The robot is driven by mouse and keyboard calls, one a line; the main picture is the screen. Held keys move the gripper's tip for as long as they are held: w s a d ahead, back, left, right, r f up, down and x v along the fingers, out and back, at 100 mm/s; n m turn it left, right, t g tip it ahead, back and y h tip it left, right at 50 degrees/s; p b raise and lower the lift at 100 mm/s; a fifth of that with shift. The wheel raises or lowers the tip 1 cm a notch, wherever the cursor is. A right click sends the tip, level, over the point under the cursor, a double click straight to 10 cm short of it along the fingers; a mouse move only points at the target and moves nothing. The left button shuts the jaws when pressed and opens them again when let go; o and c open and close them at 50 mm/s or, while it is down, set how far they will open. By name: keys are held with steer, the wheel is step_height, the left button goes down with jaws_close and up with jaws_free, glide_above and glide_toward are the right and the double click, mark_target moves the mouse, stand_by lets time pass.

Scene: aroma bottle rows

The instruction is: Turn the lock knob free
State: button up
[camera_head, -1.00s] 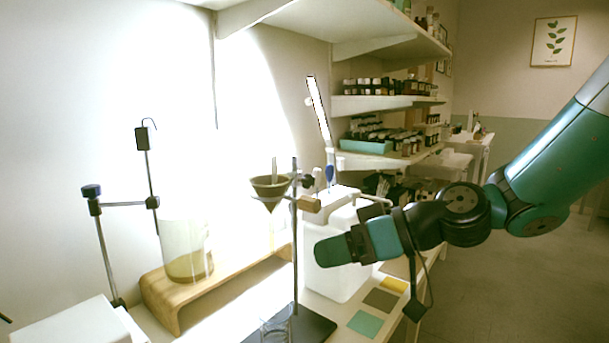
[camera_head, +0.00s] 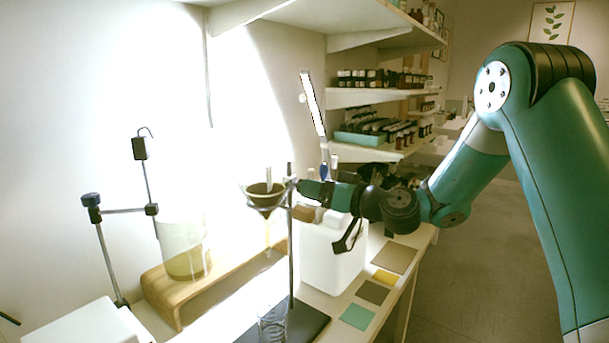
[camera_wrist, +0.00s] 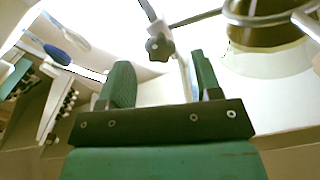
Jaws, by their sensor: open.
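The dark, lobed lock knob (camera_wrist: 159,47) shows in the wrist view, beside the upright stand rod (camera_wrist: 184,70). It lies in line with the gap between my fingers, near the tips; I cannot tell whether it is between them, and I see no contact. My gripper (camera_wrist: 163,72) is open, one green finger on either side of the gap. In the head view my gripper (camera_head: 304,187) is at the stand rod (camera_head: 291,255), just right of the funnel (camera_head: 264,199) in its ring, and the knob is hidden there.
The ring and funnel (camera_wrist: 265,30) are close to my right finger in the wrist view. A tan clamp block (camera_head: 304,213) sits just below my gripper. A white container (camera_head: 332,255) stands below my arm. A glass beaker (camera_head: 185,255) stands on a wooden riser (camera_head: 178,318) at left.

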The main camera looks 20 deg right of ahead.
steer(key=shift+p+x, duration=0.5)
steer(key=shift+x, duration=1.55)
steer(key=c, duration=0.9)
steer(key=shift+c, duration=0.2)
steer(key=shift+f+b, duration=0.15)
steer(key=shift+b, duration=0.4)
